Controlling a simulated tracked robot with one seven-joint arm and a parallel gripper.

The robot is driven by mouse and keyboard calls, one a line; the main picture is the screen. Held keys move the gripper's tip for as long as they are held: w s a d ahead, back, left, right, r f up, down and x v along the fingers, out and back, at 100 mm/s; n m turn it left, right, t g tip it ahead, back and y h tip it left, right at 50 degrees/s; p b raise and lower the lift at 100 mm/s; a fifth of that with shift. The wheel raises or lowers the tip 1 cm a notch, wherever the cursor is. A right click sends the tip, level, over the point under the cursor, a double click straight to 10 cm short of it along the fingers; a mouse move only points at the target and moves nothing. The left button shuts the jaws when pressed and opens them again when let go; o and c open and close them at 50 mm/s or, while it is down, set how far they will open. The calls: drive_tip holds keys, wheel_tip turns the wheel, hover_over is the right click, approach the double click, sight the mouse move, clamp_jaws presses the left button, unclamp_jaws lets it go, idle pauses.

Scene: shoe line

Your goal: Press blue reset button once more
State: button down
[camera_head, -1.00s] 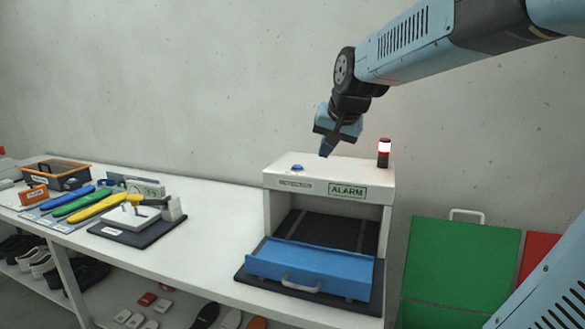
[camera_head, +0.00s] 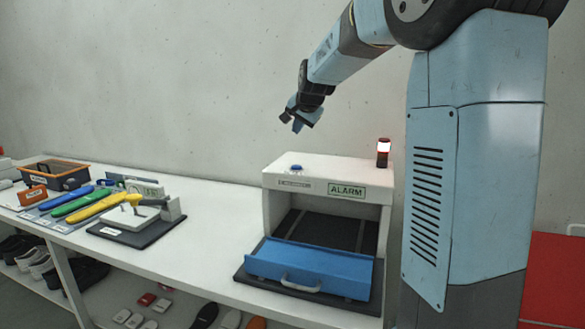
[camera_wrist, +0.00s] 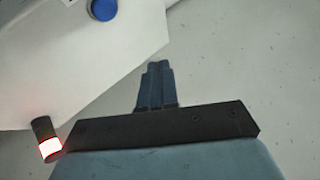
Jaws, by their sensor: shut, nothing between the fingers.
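The blue reset button (camera_head: 296,168) sits on top of the white alarm box (camera_head: 328,171), near its left end. In the wrist view the button (camera_wrist: 103,9) is at the top edge, partly cut off. My gripper (camera_head: 297,129) is shut and empty, in the air above the box top and apart from the button. In the wrist view the closed fingertips (camera_wrist: 157,66) point up the picture, to the right of the box's edge, with grey surface behind them. A green ALARM label (camera_head: 346,190) is on the box front.
A lit red-and-white beacon (camera_head: 384,152) stands at the box's right end. A blue flap (camera_head: 308,270) with a handle lies open at the front. Colored tools, a grey device and an orange-rimmed bin (camera_head: 52,174) are at the left. The white table (camera_head: 215,225) is clear between.

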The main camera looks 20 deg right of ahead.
sight(298, 167)
drive_tip(key=shift+f, duration=4.35)
drive_tip(key=shift+s+f, duration=0.15)
drive_tip(key=shift+f, duration=0.75)
drive_tip(key=shift+r, duration=0.95)
drive_tip(key=shift+r, duration=2.5)
